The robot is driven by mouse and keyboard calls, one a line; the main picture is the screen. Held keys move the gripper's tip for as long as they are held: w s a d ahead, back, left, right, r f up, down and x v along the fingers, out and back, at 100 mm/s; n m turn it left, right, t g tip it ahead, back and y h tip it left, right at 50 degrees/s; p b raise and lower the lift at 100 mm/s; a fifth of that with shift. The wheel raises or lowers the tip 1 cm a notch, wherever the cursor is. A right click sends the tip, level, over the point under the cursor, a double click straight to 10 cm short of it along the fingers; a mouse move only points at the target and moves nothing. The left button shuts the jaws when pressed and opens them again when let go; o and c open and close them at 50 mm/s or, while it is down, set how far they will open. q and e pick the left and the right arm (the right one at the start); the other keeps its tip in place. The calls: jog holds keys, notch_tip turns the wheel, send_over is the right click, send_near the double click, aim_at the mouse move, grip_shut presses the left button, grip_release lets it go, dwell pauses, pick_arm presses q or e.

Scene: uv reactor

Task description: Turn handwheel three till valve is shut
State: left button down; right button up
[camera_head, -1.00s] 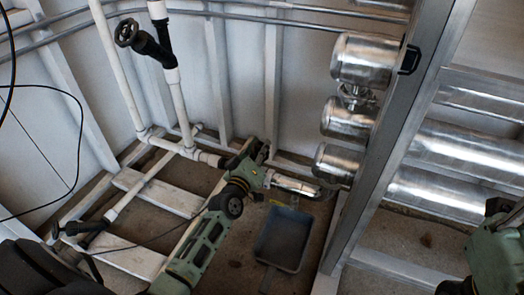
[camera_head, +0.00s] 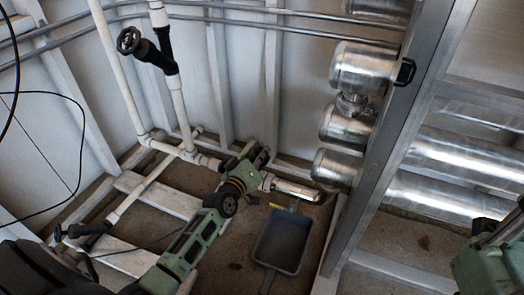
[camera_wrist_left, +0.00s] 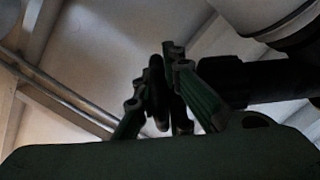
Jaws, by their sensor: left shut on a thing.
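My left gripper (camera_head: 258,153) is down by the wall at the low white pipe, where the pipe meets a shiny metal elbow. In the left wrist view its green fingers (camera_wrist_left: 165,95) are shut on the dark rim of a handwheel (camera_wrist_left: 157,88), seen nearly edge-on. A black valve body (camera_wrist_left: 255,80) lies to the right of the fingers. In the head view my left gripper and wrist hide this wheel. Part of my right arm shows at the lower right edge; its fingertips are not visible.
Another black handwheel (camera_head: 128,40) sits on the upper pipe at left, and one more black valve (camera_head: 72,232) is low at left. A grey dustpan-like tray (camera_head: 283,242) lies on the floor. Metal cylinders (camera_head: 362,68) and a steel post (camera_head: 395,130) stand at right.

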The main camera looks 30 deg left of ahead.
pick_arm(q)
jog(key=c, duration=2.1)
grip_release()
jog(key=s, duration=1.2)
jog(key=shift+r, duration=0.4)
jog(key=shift+a, duration=0.1)
